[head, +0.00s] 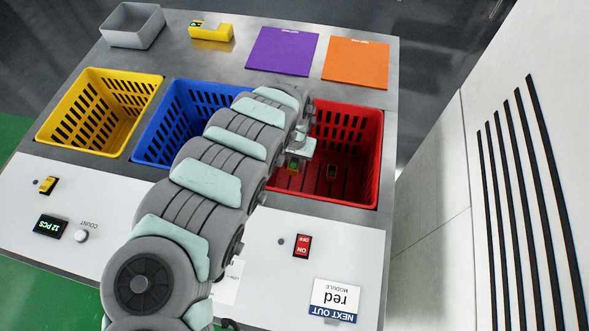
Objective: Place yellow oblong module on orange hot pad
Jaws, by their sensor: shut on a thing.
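My gripper (296,160) is over the red basket, largely hidden by my arm. It is shut on a small module (293,168) with a green patch on top; its body colour is hard to tell. The orange hot pad (357,63) lies flat and bare at the back right of the table. No plain yellow oblong module is clearly visible. A yellow notched block (211,32) with a small dark-green patch lies at the back left, away from my gripper.
Blue (178,100) and yellow (92,112) baskets look empty where visible. A purple pad (283,50) lies left of the orange one. A grey bin (133,25) stands far left.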

